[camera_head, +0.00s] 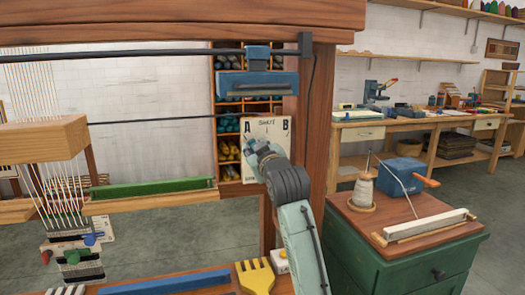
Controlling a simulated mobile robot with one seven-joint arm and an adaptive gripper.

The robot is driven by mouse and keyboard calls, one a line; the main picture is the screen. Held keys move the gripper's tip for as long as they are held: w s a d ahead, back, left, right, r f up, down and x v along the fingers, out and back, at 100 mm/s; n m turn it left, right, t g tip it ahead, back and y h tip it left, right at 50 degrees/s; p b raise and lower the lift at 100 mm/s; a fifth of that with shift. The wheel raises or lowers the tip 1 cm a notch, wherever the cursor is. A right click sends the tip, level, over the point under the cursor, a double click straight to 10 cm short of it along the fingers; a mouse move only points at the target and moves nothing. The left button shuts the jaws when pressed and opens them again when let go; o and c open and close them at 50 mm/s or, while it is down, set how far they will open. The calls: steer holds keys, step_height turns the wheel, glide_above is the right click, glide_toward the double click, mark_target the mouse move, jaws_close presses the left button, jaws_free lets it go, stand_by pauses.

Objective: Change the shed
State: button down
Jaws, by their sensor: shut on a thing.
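A cream panel (281,129) lettered A on the left and B on the right is fixed to the wooden loom frame (324,120). My gripper (252,148) is in front of the panel's left-middle part, just below and right of the letter A. It is shut on the shed lever, which it mostly hides, so I cannot tell the lever's exact angle. Pale warp threads (50,190) hang at the left through a wooden beam (42,138). A green bar (150,188) lies on the loom's cross rail (150,205).
A blue block (257,84) hangs from a dark rail above the panel. A yellow comb (256,278) and a blue bar (165,284) lie on the front beam. A green cabinet (400,255) with a yarn cone (363,190) stands at right. Open floor lies behind.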

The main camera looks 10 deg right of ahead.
steer(key=shift+a+f+n, duration=0.25)
steer(key=shift+a+n, duration=0.05)
stand_by(0.4)
steer(key=c, duration=1.2)
jaws_free()
steer(key=shift+c, duration=0.2)
steer(key=shift+s, duration=0.1)
steer(key=s, duration=1.2)
steer(key=shift+d, duration=0.15)
